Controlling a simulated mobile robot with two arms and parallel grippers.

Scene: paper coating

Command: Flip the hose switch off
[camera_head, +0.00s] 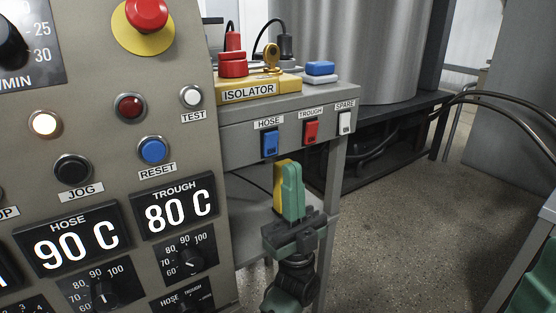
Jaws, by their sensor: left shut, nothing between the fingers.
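The blue hose switch (270,144) is a rocker under the HOSE label on the front face of the grey side table (235,142). I cannot tell which way its rocker is tipped. The red trough switch (311,132) and the white spare switch (345,123) sit to its right. My left gripper (287,168), with one green and one yellow finger, is shut and empty. It points up, with its tips just below and slightly right of the hose switch in the picture. I cannot tell whether it touches the table. My right gripper is not in view.
A control panel (97,190) with buttons, dials and displays reading 90 C and 80 C fills the left. A yellow isolator box (260,90) and a blue-and-white block (320,70) stand on the table. Open floor (410,200) lies to the right, with hoses (500,98) beyond.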

